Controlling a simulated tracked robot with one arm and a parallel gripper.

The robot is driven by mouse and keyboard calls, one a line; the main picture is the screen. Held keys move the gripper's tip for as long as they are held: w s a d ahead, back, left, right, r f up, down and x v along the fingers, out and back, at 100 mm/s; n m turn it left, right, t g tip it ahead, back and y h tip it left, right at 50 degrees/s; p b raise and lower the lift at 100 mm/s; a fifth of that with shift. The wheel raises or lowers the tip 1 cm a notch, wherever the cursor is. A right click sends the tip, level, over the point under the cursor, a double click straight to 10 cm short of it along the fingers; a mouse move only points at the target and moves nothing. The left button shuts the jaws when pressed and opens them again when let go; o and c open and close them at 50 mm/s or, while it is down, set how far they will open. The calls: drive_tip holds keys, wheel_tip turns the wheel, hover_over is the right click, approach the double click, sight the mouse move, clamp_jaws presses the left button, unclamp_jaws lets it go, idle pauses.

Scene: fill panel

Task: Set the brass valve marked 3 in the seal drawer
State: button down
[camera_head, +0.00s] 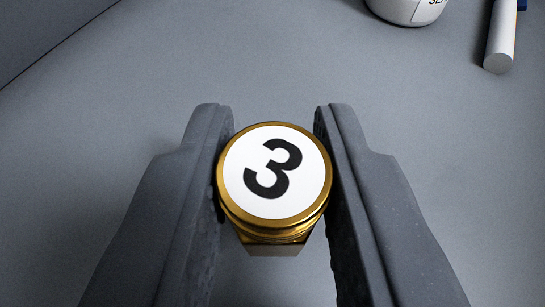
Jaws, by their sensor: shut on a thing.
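The brass valve marked 3 (273,172) is between the two dark fingers of my gripper (273,165). Its round white face with a black 3 is turned toward the camera, ringed by a gold rim. A faceted brass part shows below the rim. The gripper is shut on the valve, with a finger at its left and right sides. The valve's far side is hidden. I cannot make out a seal drawer in this view.
A white round container (405,10) with a partly cut-off label stands at the top edge, right of centre. A white cylinder (500,45) with a blue part lies at the top right. A grey wall or panel (40,30) rises at the upper left. The grey surface between is clear.

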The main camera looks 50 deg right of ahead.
drive_tip(key=shift+f, duration=0.25)
drive_tip(key=shift+f, duration=0.15)
drive_tip(key=c, duration=1.2)
unclamp_jaws()
drive_tip(key=shift+a+r, duration=0.1)
drive_tip(key=shift+r, duration=0.55)
drive_tip(key=p+v, duration=0.2)
drive_tip(key=v, duration=0.9)
drive_tip(key=shift+s+a, duration=0.3)
drive_tip(key=shift+r, duration=0.1)
